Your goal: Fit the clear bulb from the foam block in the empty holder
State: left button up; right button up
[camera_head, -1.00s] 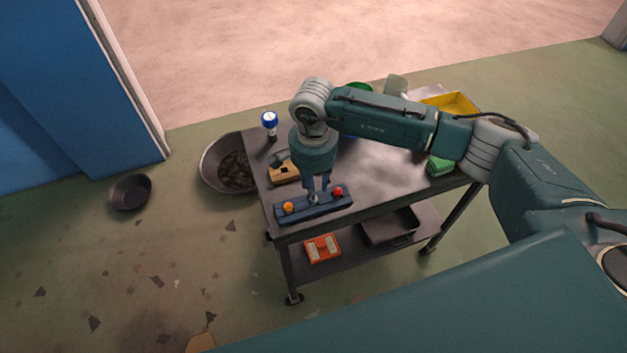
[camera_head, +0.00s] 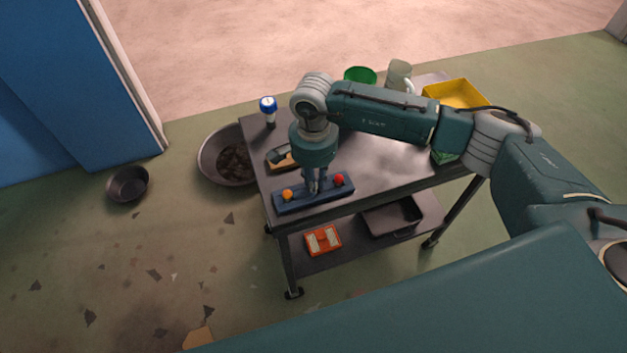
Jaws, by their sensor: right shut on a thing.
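The dark blue holder strip (camera_head: 333,195) lies along the near left edge of the cart top. An orange bulb (camera_head: 288,194) sits at its left end and a red bulb (camera_head: 339,180) toward its right end. My right gripper (camera_head: 314,188) points down at the middle of the strip, between the two bulbs. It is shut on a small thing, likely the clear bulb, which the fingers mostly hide. I cannot tell whether that thing is seated. The tan foam block (camera_head: 282,162) lies behind the strip, partly hidden by my gripper. My left gripper is not in view.
A blue-and-white capped item (camera_head: 268,111) stands at the cart's far left corner. A green bowl (camera_head: 360,75), a pale mug (camera_head: 399,75) and a yellow tray (camera_head: 458,93) are at the back. The lower shelf holds an orange item (camera_head: 322,240) and a dark tray (camera_head: 392,217). A pan (camera_head: 210,160) stands left.

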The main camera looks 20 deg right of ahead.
jog(key=shift+r, duration=0.15)
jog(key=shift+r+p, duration=1.45)
jog(key=shift+r, duration=1.9)
